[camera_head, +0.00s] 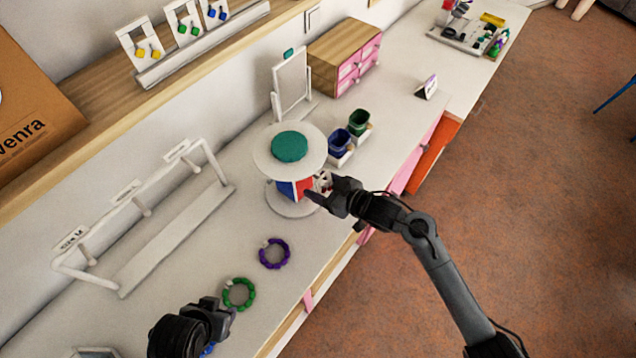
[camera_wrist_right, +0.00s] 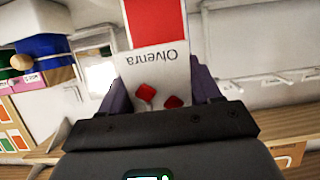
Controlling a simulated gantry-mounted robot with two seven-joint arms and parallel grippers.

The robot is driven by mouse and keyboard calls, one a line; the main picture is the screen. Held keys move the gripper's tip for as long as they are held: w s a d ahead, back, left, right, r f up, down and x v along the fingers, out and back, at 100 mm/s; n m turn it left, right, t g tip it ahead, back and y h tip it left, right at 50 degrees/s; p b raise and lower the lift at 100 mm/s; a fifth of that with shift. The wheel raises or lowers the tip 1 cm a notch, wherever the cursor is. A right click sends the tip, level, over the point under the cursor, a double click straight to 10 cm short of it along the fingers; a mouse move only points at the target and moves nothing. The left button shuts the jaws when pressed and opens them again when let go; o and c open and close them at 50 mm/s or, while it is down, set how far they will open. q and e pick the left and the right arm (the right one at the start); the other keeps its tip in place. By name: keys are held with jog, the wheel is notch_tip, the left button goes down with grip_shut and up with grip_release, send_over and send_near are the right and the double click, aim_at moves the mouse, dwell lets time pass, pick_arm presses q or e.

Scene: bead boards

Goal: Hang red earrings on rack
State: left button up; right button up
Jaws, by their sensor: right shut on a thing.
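My right gripper (camera_head: 322,193) is shut on a white earring card (camera_wrist_right: 160,75) with two red earrings (camera_wrist_right: 158,98) on its face. In the right wrist view the card stands between the fingers, its printed name upside down. A red panel (camera_wrist_right: 155,22) shows just beyond its edge; whether they touch is unclear. In the head view the card is beside a round white rack (camera_head: 262,150) with a teal disc on top and blue and red panels (camera_head: 287,188) below. My left gripper (camera_head: 222,308) is low at the left; its fingers are unclear.
A purple bracelet (camera_head: 274,253) and a green bracelet (camera_head: 239,293) lie on the counter. A white bar stand (camera_head: 165,235) is at the left. Blue (camera_head: 340,143) and green (camera_head: 359,122) cups stand behind the rack. Yellow, green and blue earrings hang on the shelf display (camera_head: 205,42).

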jog(key=shift+a+r, duration=0.1)
jog(key=shift+r, duration=0.1)
jog(key=shift+f+p, duration=0.25)
jog(key=shift+p, duration=0.05)
pick_arm(q)
jog(key=shift+s+a+r, duration=0.2)
jog(key=shift+a+r, duration=0.15)
jog(key=shift+r, duration=0.35)
jog(key=shift+d+f+b, duration=0.15)
jog(key=shift+f+b, duration=0.2)
jog(key=shift+b, duration=0.05)
pick_arm(e)
jog(key=shift+w+a, duration=0.3)
jog(key=shift+a, duration=0.05)
pick_arm(q)
jog(key=shift+f+b, duration=0.55)
pick_arm(e)
jog(key=shift+w+a, duration=0.45)
jog(key=shift+a, duration=0.1)
jog(key=shift+f, duration=0.4)
pick_arm(q)
jog(key=shift+d, duration=0.1)
jog(key=shift+s+d+f, duration=0.15)
jog(key=shift+s+d, duration=0.05)
jog(key=shift+s, duration=0.1)
pick_arm(e)
jog(key=shift+s+a+f, duration=0.1)
jog(key=shift+f, duration=0.2)
